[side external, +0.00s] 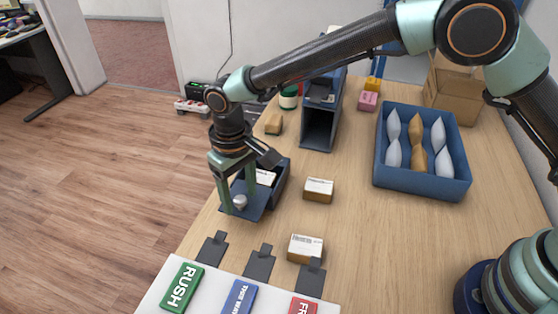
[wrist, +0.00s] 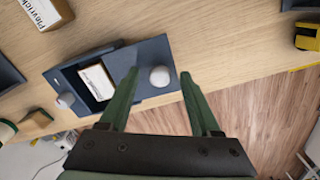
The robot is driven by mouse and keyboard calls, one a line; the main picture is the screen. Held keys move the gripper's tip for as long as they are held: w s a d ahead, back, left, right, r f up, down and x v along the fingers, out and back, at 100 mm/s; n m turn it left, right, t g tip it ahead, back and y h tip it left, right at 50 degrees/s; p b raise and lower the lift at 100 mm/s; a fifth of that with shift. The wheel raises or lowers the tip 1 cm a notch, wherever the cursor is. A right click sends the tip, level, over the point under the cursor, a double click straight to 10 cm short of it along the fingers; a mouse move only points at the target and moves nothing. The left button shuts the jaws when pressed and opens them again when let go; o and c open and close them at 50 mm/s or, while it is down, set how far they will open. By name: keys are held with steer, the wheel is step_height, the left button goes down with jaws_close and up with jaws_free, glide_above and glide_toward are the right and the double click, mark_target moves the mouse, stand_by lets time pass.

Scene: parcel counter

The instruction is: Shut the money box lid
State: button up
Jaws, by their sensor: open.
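The money box (side external: 281,182) is a dark blue box on the counter near its left edge. Its top is partly open, and a white-topped item (side external: 265,177) shows inside; the item also shows in the wrist view (wrist: 97,82). A flat dark blue lid panel (side external: 257,203) with a pale round knob (side external: 240,202) lies at the box's near side. In the wrist view, the knob (wrist: 160,76) appears between my fingertips. My gripper (side external: 239,200) is open, pointing down, its green fingers on either side of the knob. I cannot tell if they touch it.
A second pale knob (wrist: 66,100) shows at the box's other end in the wrist view. Small cartons (side external: 318,190) and (side external: 305,248) stand to the right. A blue crate (side external: 422,190) with pale and tan items is farther right. Label plates (side external: 182,286) lie in front.

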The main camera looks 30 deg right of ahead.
jaws_close()
steer(key=shift+r, duration=0.1)
stand_by(1.2)
